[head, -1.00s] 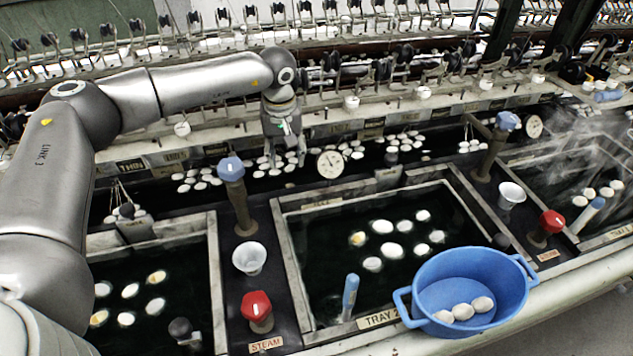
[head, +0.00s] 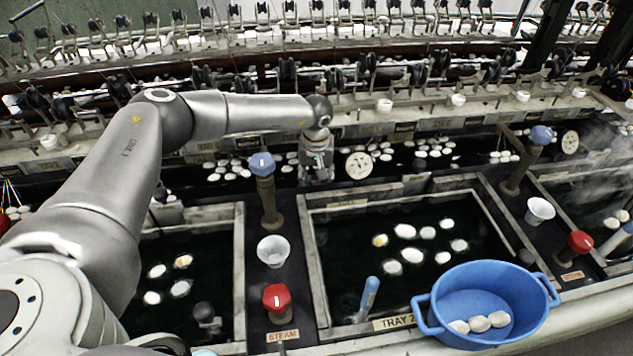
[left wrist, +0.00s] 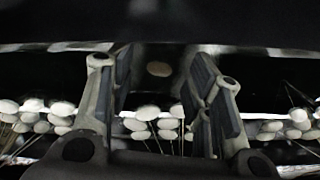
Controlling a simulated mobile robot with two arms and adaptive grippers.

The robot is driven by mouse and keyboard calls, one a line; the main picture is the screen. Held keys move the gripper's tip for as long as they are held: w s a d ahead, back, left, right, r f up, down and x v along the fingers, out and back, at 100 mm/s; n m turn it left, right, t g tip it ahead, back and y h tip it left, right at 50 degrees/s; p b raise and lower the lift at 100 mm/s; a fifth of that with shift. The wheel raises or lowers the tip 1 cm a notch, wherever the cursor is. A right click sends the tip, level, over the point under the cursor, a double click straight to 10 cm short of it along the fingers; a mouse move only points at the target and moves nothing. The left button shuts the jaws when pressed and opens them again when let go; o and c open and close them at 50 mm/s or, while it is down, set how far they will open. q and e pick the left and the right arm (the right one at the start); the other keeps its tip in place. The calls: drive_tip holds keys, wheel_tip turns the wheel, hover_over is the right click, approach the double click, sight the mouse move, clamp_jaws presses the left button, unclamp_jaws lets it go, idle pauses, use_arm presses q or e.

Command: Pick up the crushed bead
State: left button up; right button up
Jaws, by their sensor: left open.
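My left gripper (head: 317,180) is open over the dark rear channel, just left of a round white gauge in the head view. In the left wrist view its two fingers (left wrist: 160,68) stand apart with nothing held between them. A small dull brownish oval (left wrist: 159,69) shows in the gap between them, against dark water, apart from the paler cocoons. It may be the crushed bead, but its shape is too small to be sure. I cannot pick it out in the head view. My right gripper is not in view.
The gauge (head: 358,165) and a blue-capped tap (head: 262,165) stand close to the gripper. White cocoons (head: 230,169) float in the channel. In front are a framed basin (head: 318,262), a red steam valve (head: 277,298), white cups (head: 273,251) and a blue tub (head: 420,318) holding cocoons.

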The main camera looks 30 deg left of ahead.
use_arm(q)
drive_tip(key=c, duration=0.8)
drive_tip(key=shift+r, duration=0.1)
drive_tip(key=shift+r, duration=0.6)
drive_tip(key=s+d+r, duration=0.1)
drive_tip(key=r, duration=0.1)
drive_tip(key=s+d+r, duration=0.1)
drive_tip(key=r, duration=0.1)
drive_tip(key=s+r+b, duration=0.1)
drive_tip(key=r, duration=0.2)
drive_tip(key=shift+s+d, duration=0.2)
drive_tip(key=shift+d, duration=0.2)
drive_tip(key=s+d+r, duration=0.1)
drive_tip(key=s+d, duration=0.1)
drive_tip(key=s+d+r+b, duration=0.1)
drive_tip(key=s+r, duration=0.1)
drive_tip(key=s, duration=0.1)
drive_tip(key=s+d+r+b, duration=0.1)
drive_tip(key=s+d, duration=0.1)
drive_tip(key=shift+s+d+r, duration=0.35)
drive_tip(key=shift+s, duration=0.05)
